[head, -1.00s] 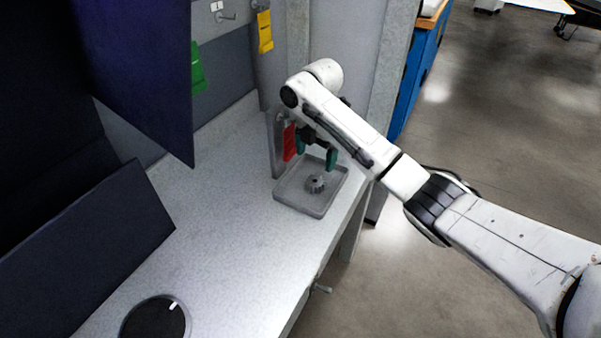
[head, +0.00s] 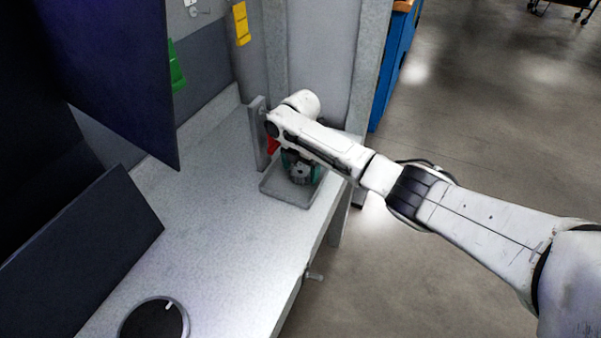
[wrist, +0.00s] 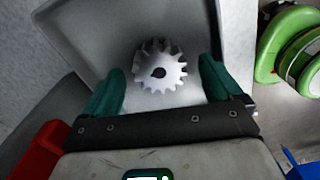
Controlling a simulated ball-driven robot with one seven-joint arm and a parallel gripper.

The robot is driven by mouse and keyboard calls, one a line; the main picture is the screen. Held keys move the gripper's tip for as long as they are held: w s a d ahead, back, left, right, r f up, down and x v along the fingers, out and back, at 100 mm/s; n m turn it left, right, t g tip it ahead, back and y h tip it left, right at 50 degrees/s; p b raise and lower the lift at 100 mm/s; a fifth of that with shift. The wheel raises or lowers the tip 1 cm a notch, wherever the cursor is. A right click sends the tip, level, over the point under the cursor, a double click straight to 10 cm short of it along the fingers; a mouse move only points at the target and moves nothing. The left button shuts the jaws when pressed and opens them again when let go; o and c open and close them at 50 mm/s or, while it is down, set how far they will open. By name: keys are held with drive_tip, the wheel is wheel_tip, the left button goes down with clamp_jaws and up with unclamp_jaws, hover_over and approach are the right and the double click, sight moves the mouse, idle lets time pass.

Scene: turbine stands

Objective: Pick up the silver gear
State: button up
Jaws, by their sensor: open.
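The silver gear (wrist: 160,66) is a toothed disc with a dark centre hole. It lies in a shallow grey tray (head: 287,194) on the bench. In the head view the gear (head: 299,174) is partly hidden by my arm and fingers. My gripper (wrist: 162,80) is open, with its two green fingers on either side of the gear and a gap to it on both sides. In the head view my gripper (head: 301,170) is low over the tray. I cannot tell how high the fingertips are above the tray floor.
A grey upright panel (head: 258,135) and a red part (head: 272,145) stand close beside the tray. Green spools (wrist: 290,50) lie to the right in the wrist view. A black round disc (head: 153,320) sits at the bench's near end. The middle of the bench is clear.

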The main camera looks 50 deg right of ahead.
drive_tip(key=shift+f, duration=0.3)
drive_tip(key=shift+c, duration=0.2)
drive_tip(key=shift+r, duration=0.1)
drive_tip(key=c, duration=1.5)
